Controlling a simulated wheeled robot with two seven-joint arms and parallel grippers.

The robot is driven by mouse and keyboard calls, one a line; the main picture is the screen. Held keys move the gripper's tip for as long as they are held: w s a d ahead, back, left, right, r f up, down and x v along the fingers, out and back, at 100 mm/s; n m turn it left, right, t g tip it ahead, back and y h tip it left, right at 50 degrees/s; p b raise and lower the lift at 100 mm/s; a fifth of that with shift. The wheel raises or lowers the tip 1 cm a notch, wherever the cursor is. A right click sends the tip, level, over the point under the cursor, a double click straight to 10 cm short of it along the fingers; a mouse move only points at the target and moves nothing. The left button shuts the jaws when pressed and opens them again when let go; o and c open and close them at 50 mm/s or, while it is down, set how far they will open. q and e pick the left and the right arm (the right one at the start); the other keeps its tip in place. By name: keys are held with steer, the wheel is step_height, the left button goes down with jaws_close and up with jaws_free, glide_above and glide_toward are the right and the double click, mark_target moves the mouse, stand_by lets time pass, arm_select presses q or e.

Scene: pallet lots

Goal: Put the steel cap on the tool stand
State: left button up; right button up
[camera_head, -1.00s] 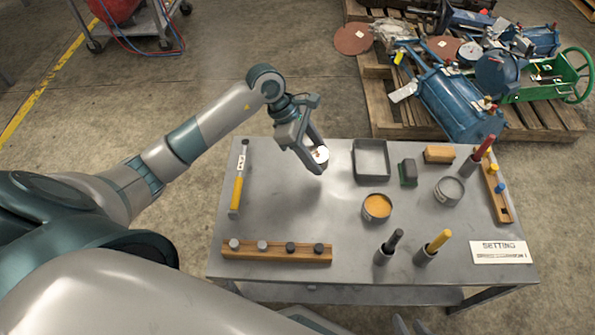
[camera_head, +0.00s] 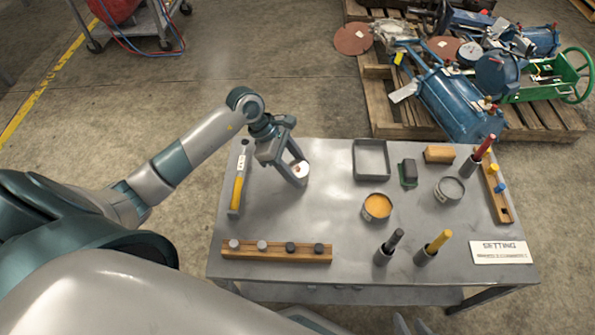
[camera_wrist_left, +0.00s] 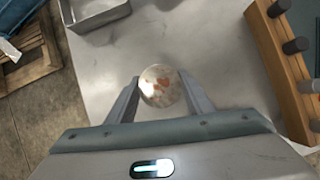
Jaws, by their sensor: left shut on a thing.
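My left gripper (camera_head: 297,173) is shut on a round, pale piece with reddish-brown marks on top, apparently the steel cap (camera_head: 301,168). It is over the left part of the table; the wrist view also shows the cap (camera_wrist_left: 161,86) between both fingers. I cannot tell whether it touches the tabletop. A wooden stand (camera_head: 300,257) with several round grey and dark knobs lies along the front left edge; another wooden rack (camera_head: 503,205) with coloured pegs is at the right. I cannot tell which is the tool stand. Grey tips at the bottom edge may be my right gripper (camera_head: 409,326).
A grey tray (camera_head: 371,177), an orange-filled tin (camera_head: 377,219), a grey tin (camera_head: 447,203) and cups with black and yellow handles (camera_head: 430,247) stand to the right. The table middle is clear.

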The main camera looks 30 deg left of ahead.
arm_select(q)
steer(key=shift+f, duration=0.7)
steer(key=shift+f, duration=0.15)
steer(key=o, duration=1.2)
steer(key=shift+o, duration=0.2)
steer(key=v, duration=1.2)
